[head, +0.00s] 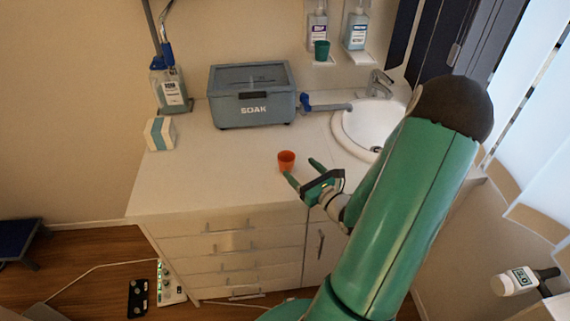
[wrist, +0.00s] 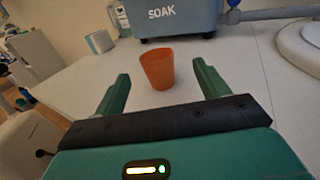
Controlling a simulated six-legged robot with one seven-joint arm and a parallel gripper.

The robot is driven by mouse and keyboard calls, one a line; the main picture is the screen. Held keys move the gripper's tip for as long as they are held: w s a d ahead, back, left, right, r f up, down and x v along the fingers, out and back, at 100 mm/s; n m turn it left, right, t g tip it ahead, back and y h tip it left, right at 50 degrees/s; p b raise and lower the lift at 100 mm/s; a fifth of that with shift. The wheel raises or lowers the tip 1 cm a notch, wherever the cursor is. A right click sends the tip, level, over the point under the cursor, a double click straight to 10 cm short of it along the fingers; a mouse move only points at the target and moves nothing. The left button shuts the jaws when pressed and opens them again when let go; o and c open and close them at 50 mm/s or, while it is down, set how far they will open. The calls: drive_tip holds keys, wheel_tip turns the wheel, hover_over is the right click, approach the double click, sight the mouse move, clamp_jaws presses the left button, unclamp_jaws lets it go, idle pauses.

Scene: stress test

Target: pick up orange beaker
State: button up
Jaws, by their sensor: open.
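The orange beaker (head: 286,161) stands upright on the white counter, near its front edge, in the head view. In the wrist view the orange beaker (wrist: 158,69) is ahead of my gripper, between the lines of its two fingers and slightly beyond their tips. My gripper (head: 302,172) is open and empty, low over the counter's front edge, with its fingers pointing toward the beaker. In the wrist view both green fingers of my gripper (wrist: 160,82) are spread apart, and neither appears to touch the beaker.
A grey SOAK box (head: 253,108) stands behind the beaker on the counter (head: 195,185). A sink (head: 368,128) with a tap is at the right. A white-and-teal box (head: 160,134) and a bottle (head: 170,88) are at the left.

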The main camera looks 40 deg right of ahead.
sight(292, 163)
drive_tip(key=w, duration=0.7)
drive_tip(key=shift+w+d+f, duration=0.1)
drive_tip(key=shift+w+d, duration=0.1)
drive_tip(key=shift+w, duration=0.1)
drive_tip(key=c, duration=1)
